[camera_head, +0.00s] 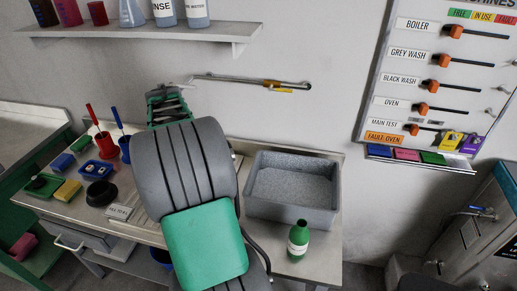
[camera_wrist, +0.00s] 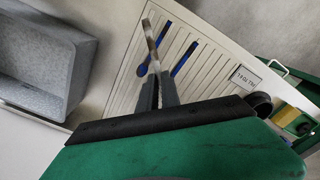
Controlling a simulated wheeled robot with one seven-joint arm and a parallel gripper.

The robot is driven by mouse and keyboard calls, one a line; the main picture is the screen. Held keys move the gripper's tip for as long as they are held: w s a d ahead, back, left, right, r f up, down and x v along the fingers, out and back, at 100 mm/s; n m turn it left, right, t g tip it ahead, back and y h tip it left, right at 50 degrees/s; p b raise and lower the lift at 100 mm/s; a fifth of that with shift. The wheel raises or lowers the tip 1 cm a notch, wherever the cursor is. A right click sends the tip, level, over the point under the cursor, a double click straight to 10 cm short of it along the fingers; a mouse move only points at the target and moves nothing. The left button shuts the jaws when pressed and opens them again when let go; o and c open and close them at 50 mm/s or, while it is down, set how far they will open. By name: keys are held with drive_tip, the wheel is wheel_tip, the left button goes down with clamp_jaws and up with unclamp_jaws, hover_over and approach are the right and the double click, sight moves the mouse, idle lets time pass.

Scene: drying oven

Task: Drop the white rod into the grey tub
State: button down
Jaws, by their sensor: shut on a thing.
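My gripper (camera_wrist: 157,84) shows in the wrist view, its fingers shut on a thin rod (camera_wrist: 150,42) that looks pale with a brownish shade. The rod sticks out beyond the fingertips, over a ridged white drainboard. The grey tub (camera_wrist: 84,70) is at the left of the wrist view, apart from the gripper and rod. In the head view the grey tub (camera_head: 290,213) stands on the bench, right of my arm. My arm covers part of the bench there, and I cannot make out the rod in that view.
A green bottle (camera_head: 298,240) stands in front of the tub. Left of my arm are a red cup (camera_head: 104,147) and blue cup (camera_head: 125,150) with brushes, a blue tray (camera_head: 97,173) and a black bowl (camera_head: 101,193). A shelf (camera_head: 140,33) and wall rail (camera_head: 250,81) are behind.

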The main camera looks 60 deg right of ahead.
drive_tip(key=s+d+m+p, duration=0.2)
drive_tip(key=s+d+m, duration=0.2)
drive_tip(key=s+d, duration=0.85)
drive_tip(key=s+d+m+p, duration=0.2)
drive_tip(key=s+d+m, duration=0.2)
drive_tip(key=s+d, duration=0.9)
drive_tip(key=s+a+f+b, duration=0.2)
drive_tip(key=s+f+b, duration=0.1)
drive_tip(key=f+b, duration=0.1)
drive_tip(key=shift+s+a+f, duration=0.15)
drive_tip(key=shift+a+f, duration=0.25)
drive_tip(key=shift+f, duration=0.4)
drive_tip(key=c, duration=1.5)
unclamp_jaws()
drive_tip(key=shift+r, duration=0.1)
wheel_tip(320, 180, up, 8)
drive_tip(key=shift+f+b, duration=0.15)
drive_tip(key=shift+b, duration=0.45)
